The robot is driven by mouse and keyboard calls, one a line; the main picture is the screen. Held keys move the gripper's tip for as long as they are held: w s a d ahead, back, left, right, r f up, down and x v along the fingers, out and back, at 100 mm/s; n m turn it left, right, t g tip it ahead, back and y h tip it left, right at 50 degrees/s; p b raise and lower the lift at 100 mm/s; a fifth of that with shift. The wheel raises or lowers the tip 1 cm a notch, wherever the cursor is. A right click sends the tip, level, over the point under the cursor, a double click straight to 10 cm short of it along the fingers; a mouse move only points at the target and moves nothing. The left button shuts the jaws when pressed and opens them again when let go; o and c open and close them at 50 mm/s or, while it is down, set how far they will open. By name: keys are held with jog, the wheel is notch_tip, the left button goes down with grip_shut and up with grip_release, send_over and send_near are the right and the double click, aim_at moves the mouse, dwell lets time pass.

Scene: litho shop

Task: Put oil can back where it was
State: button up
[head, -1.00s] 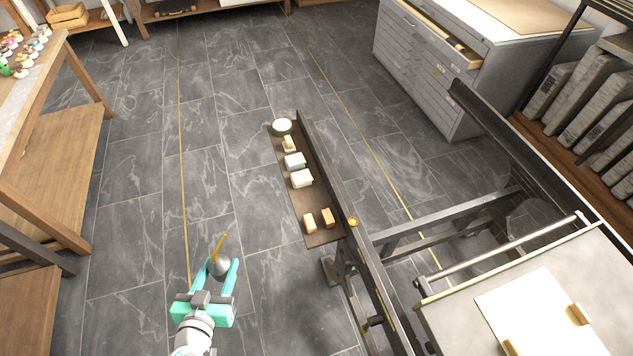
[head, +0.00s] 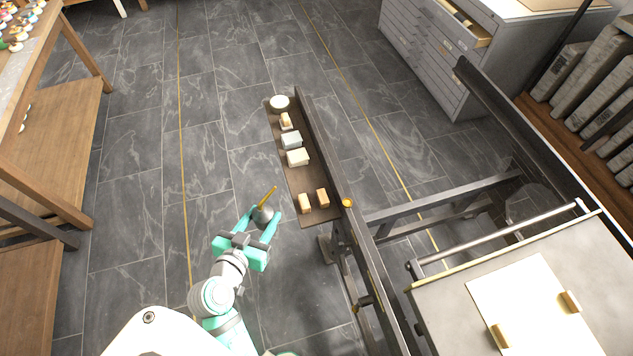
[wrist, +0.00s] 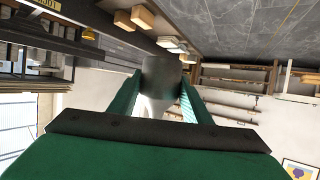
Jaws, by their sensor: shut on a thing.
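The oil can (head: 262,215) is a small grey rounded can with a thin brass spout pointing up and to the right. My gripper (head: 260,221) is shut on its body and holds it above the floor, left of the narrow brown shelf (head: 284,160). In the wrist view the can (wrist: 161,76) shows as a dark grey shape between my two green fingers; its spout is not visible there. The can and my gripper are apart from the shelf.
The shelf holds a round white-topped tin (head: 279,103), several pale blocks (head: 297,158) and two tan blocks (head: 305,203) at its near end. Bare shelf shows between them. The press frame (head: 440,200) stands right; a wooden bench (head: 50,150) stands left. Floor between is clear.

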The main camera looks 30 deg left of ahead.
jog(key=w+d+f+m+h, duration=0.1)
jog(key=w+d+m+h, duration=0.15)
jog(key=w, duration=1.05)
send_over(304, 183)
jog(key=f, duration=0.5)
jog(key=s+f, duration=0.1)
jog(key=f, duration=0.2)
jog(key=shift+d+f, duration=0.2)
jog(key=shift+f, duration=0.1)
jog(key=shift+w+a+f+t, duration=0.1)
jog(key=shift+w+f+t, duration=0.2)
jog(key=shift+w+f, duration=0.15)
jog(key=shift+w+a+f, duration=0.15)
jog(key=shift+f, duration=1.65)
jog(key=o, duration=1)
jog(key=shift+f, duration=0.1)
jog(key=shift+c, duration=0.2)
